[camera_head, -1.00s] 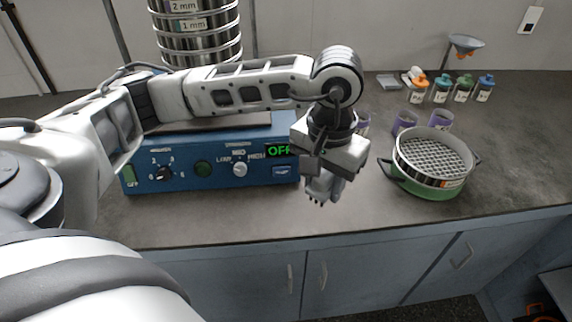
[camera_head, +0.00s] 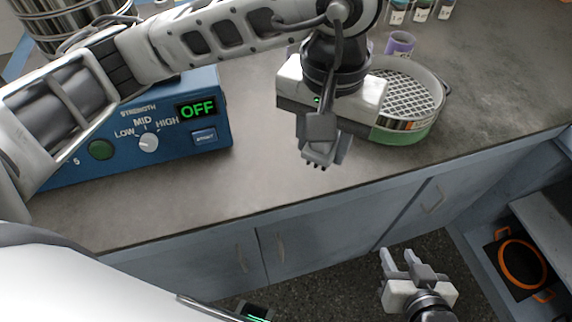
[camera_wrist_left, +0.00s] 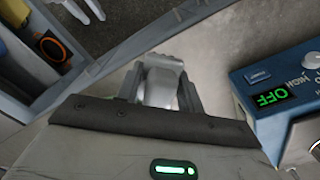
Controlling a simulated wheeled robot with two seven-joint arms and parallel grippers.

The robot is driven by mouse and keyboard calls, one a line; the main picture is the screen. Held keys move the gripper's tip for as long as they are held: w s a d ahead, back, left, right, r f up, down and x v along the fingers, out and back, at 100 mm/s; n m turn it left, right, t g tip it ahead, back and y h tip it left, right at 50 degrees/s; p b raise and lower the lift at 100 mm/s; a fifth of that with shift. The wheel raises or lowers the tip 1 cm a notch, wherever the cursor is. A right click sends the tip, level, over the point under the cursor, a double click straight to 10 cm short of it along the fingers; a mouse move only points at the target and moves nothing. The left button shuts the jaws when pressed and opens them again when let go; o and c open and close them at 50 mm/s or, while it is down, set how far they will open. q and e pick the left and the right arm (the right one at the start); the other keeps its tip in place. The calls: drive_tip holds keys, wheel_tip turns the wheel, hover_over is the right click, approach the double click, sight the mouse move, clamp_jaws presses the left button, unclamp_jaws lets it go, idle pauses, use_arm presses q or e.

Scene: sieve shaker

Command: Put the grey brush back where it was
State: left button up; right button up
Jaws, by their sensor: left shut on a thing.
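The grey brush (camera_wrist_left: 160,82) is held between the two fingers of my left gripper (camera_wrist_left: 162,95), which is shut on it. In the head view my left gripper (camera_head: 322,150) points down above the front part of the grey bench, between the blue shaker and the sieve. Only a small grey part of the brush shows below the fingers there, and its shape is hard to make out. My right gripper (camera_head: 399,258) is open and empty, low in front of the cabinet doors.
The blue shaker box (camera_head: 213,115) stands at left, its display reading OFF. A sieve in a green pan (camera_head: 400,136) is just right of my left gripper, partly covered by it. A purple cup (camera_head: 400,43) and labelled bottles (camera_head: 421,10) stand behind. An orange-rimmed item (camera_head: 522,265) sits lower right.

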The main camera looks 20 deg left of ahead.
use_arm(q)
drive_tip(key=s+d+f, duration=0.1)
drive_tip(key=d, duration=0.1)
drive_tip(key=p, duration=0.2)
hover_over(284, 158)
drive_tip(key=s, duration=0.1)
drive_tip(key=f, duration=0.5)
drive_tip(key=d+f, duration=0.1)
drive_tip(key=f, duration=0.2)
drive_tip(key=shift+w+a+f, duration=0.3)
drive_tip(key=shift+f, duration=0.15)
drive_tip(key=f, duration=0.3)
drive_tip(key=shift+w+a+f+p, duration=0.1)
drive_tip(key=shift+w+a+p, duration=0.1)
drive_tip(key=shift+p, duration=0.2)
drive_tip(key=shift+f, duration=0.25)
use_arm(e)
drive_tip(key=shift+d+r+n, duration=0.15)
drive_tip(key=shift+d+n, duration=0.05)
drive_tip(key=shift+n, duration=0.1)
